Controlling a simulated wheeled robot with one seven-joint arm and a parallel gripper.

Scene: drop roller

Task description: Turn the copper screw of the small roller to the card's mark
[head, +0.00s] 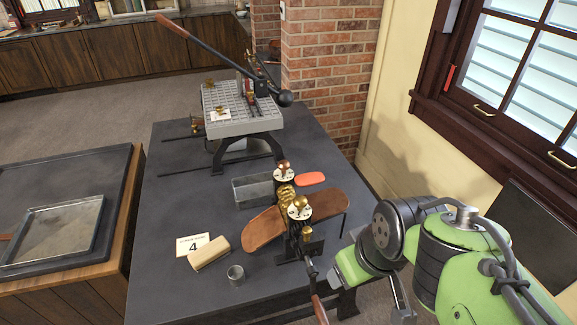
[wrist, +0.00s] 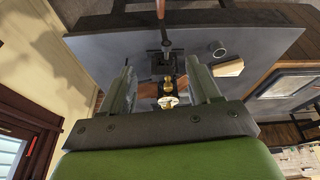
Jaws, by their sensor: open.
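The small roller (head: 287,197) stands on the dark table, with brass rolls and brown side flaps. The copper screw (head: 283,166) tops a white dial (head: 283,176) at its far end. A brass screw (head: 300,203) tops a second white dial (head: 299,213) at the near end. The card (head: 192,245) reads 4 and stands left of the roller; its smaller print is unreadable. My gripper (wrist: 163,82) is open and empty in the wrist view. A brass screw and pale dial (wrist: 168,101) show between its fingers, farther off. The copper screw is not clear there.
A large press with a long lever (head: 240,112) stands at the table's back. A grey tray (head: 254,189), red oval piece (head: 310,179), tan block (head: 208,254) and small metal cup (head: 236,275) surround the roller. A crank handle (head: 318,305) extends toward the front.

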